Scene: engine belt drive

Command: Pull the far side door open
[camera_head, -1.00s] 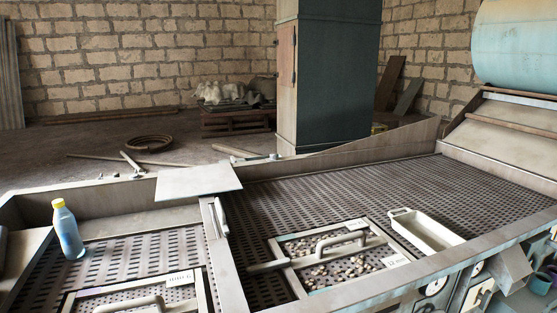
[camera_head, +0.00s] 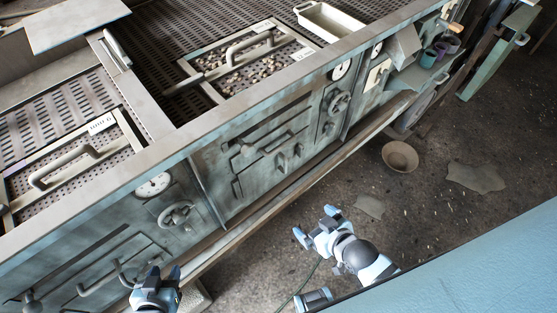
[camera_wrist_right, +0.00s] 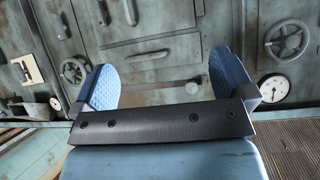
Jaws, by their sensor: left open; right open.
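The machine's grey-green front carries two door panels in the head view. One door (camera_head: 262,172), further along, lies between two handwheels and has a lever and small knobs. The other door (camera_head: 70,268) is at the lower left and has a bar handle (camera_head: 101,281). I cannot tell which is the far side door; both look shut. My right gripper (camera_head: 316,224) is open and empty, over the floor in front of the machine. Its open fingers (camera_wrist_right: 166,82) face the front in the right wrist view. My left gripper (camera_head: 164,272) is open near the lower-left door's handle; contact is unclear.
Handwheels (camera_head: 176,214) and gauges (camera_head: 153,184) stand out from the front. A ledge (camera_head: 290,187) runs along its foot. A bowl (camera_head: 399,156) sits on the floor at right. A white tray (camera_head: 329,21) is on top. Floor before the machine is mostly clear.

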